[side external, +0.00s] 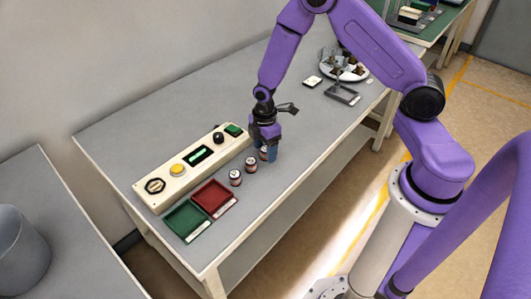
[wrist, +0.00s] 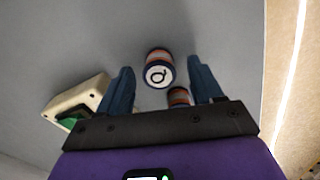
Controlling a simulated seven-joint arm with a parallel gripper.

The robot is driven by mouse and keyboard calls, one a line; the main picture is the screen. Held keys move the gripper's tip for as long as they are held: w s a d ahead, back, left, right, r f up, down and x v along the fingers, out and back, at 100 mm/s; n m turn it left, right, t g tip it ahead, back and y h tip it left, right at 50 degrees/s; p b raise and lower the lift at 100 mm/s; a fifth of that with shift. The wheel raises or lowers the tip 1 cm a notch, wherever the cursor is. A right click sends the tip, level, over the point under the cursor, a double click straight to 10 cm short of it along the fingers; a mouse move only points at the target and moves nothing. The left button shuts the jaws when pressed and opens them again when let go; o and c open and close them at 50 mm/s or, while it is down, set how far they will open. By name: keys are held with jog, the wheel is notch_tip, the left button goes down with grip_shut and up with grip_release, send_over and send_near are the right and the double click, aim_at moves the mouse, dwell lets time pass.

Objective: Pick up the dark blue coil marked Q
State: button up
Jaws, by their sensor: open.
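A coil (wrist: 160,72) with a white top marked Q, a dark blue side and an orange-red band stands upright in the wrist view. It appears between and slightly beyond the fingertips of my open gripper (wrist: 160,65), with a gap on each side. A second, similar coil (wrist: 179,96) is partly hidden by the gripper body, and its mark cannot be read. In the side view my gripper (side external: 267,152) points down at the end of a row of three coils. The end coil (side external: 263,153) is partly covered by a blue finger. Marks are too small to read there.
A control box (side external: 197,157) lies along the row on the wall side. Green (side external: 186,220) and red (side external: 213,196) trays are near the closest end. A round feeder (side external: 343,68) and a grey stand (side external: 342,93) are farther back.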

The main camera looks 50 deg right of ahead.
jog(key=c, duration=1.1)
jog(key=shift+c, duration=0.2)
